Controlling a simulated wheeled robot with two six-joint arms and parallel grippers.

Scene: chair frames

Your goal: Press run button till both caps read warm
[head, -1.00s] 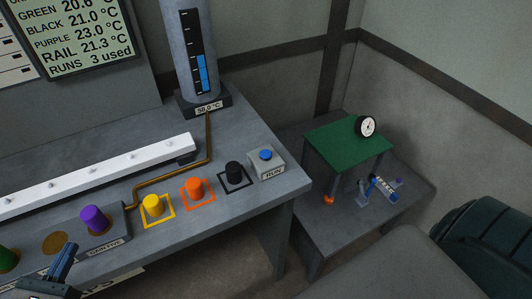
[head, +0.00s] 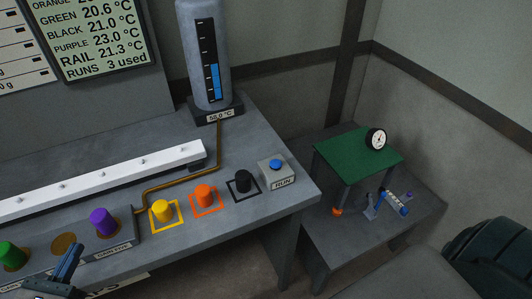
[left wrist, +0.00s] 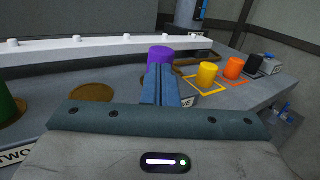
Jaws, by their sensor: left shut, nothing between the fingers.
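The RUN box (head: 278,174) with its blue button (head: 275,164) stands near the right end of the bench. The purple cap (head: 102,221) and green cap (head: 10,254) stand in sockets on the grey block at the left. Yellow (head: 162,211), orange (head: 204,195) and black (head: 243,181) caps stand in outlined squares. The display (head: 95,40) reads green 20.6, black 21.0, purple 23.0, rail 21.3 °C, 3 runs used. My left gripper (head: 72,256) is shut and empty, in front of the block; the left wrist view shows the purple cap (left wrist: 160,55) beyond its fingers. My right gripper is not in view.
A long white rail (head: 100,181) lies along the bench behind the caps. A tank (head: 208,60) on a base reading 58.0 °C stands at the back, with a brown pipe (head: 180,184). A lower table (head: 330,235) with a green-topped stand (head: 350,153) is at the right.

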